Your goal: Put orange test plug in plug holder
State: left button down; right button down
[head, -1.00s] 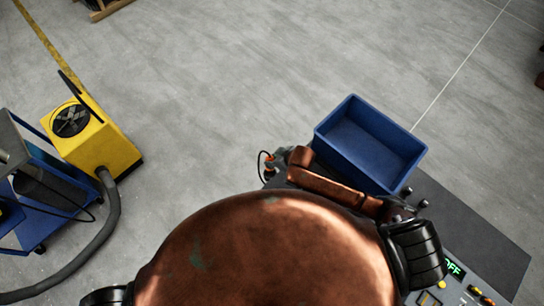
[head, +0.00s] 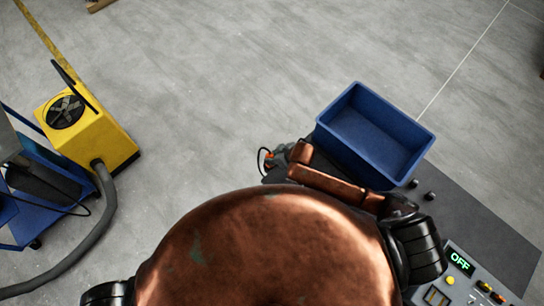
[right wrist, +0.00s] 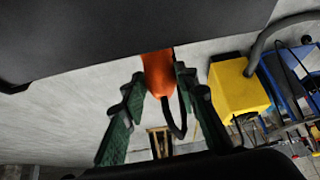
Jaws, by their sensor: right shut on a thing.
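My right gripper (head: 272,163) is at the left end of the dark bench mat, just left of the blue bin, and is partly hidden by my arm. In the right wrist view its green-padded fingers (right wrist: 150,98) are shut on the orange test plug (right wrist: 158,74), which has a black cable loop hanging from it. A little of the orange plug and its black cable also shows in the head view (head: 268,156). I cannot make out the plug holder in either view. My left gripper is not in view.
A yellow machine (head: 105,145) with a hose and a blue cart (head: 45,205) stand left. Open floor lies between.

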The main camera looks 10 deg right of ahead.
jog(key=shift+r, duration=0.1)
dwell(0.5)
jog(key=shift+s+f+p, duration=0.1)
jog(key=shift+f+p, duration=0.1)
jog(key=shift+p, duration=0.5)
dwell(0.7)
jog(key=shift+f+b, duration=0.7)
jog(key=shift+f, duration=0.7)
dwell(1.2)
dwell(0.3)
jog(key=shift+r+p, duration=0.2)
jog(key=shift+p, duration=0.3)
jog(key=shift+f, duration=0.1)
jog(key=shift+p, duration=0.7)
dwell(0.7)
jog(key=shift+f+b, duration=0.4)
jog(key=shift+f, duration=0.2)
dwell(0.4)
